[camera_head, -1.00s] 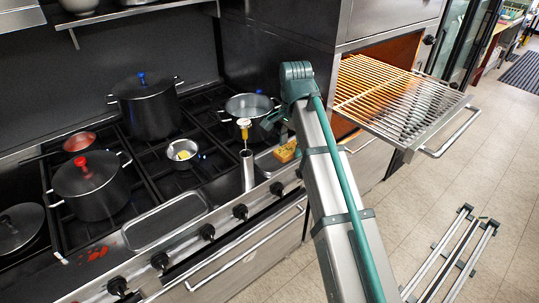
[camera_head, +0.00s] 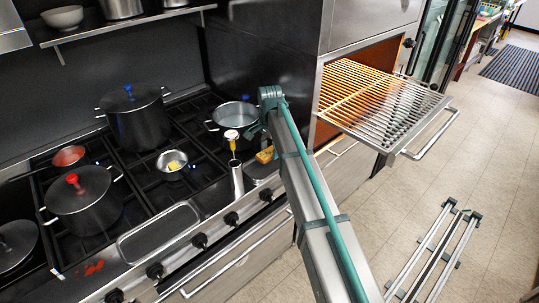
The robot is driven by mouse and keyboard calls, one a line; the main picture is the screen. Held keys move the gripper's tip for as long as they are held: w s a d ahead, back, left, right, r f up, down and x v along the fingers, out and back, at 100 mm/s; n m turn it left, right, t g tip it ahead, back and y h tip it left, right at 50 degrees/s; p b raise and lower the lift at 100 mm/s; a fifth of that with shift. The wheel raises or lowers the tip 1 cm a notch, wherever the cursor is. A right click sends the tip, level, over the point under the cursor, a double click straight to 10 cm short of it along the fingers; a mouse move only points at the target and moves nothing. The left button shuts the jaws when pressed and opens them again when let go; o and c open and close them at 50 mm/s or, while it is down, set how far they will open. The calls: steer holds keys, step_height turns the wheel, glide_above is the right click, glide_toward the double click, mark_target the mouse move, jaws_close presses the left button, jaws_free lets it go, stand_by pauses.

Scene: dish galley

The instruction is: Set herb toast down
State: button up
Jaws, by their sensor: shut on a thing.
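The herb toast (camera_head: 265,155) is a small golden-brown piece by the front right of the stove, partly covered by my arm. My gripper (camera_head: 257,134) is at the far end of my arm, just above and left of the visible toast. It is shut on the toast, though the fingertips and their contact are mostly hidden. A shallow metal tray (camera_head: 259,171) lies below the toast. Whether the toast touches the tray cannot be told.
A steel cylinder (camera_head: 237,181) with a white-topped yellow utensil stands close left of the toast. A steel pot (camera_head: 235,114) sits behind. A wire rack (camera_head: 385,100) juts from the oven at right. An empty shallow tray (camera_head: 158,232) lies at the stove front.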

mark_target(270, 150)
steer(key=shift+w+f+p, duration=0.15)
steer(key=shift+f+p, duration=0.1)
steer(key=shift+f, duration=0.7)
steer(key=shift+w+f+p, duration=0.1)
steer(key=shift+f+p, duration=0.15)
steer(key=shift+f, duration=0.65)
steer(key=shift+f, duration=0.15)
steer(key=o, duration=1.3)
steer(key=shift+c, duration=0.2)
step_height(270, 150, up, 12)
steer(key=b, duration=0.3)
steer(key=shift+r, duration=0.2)
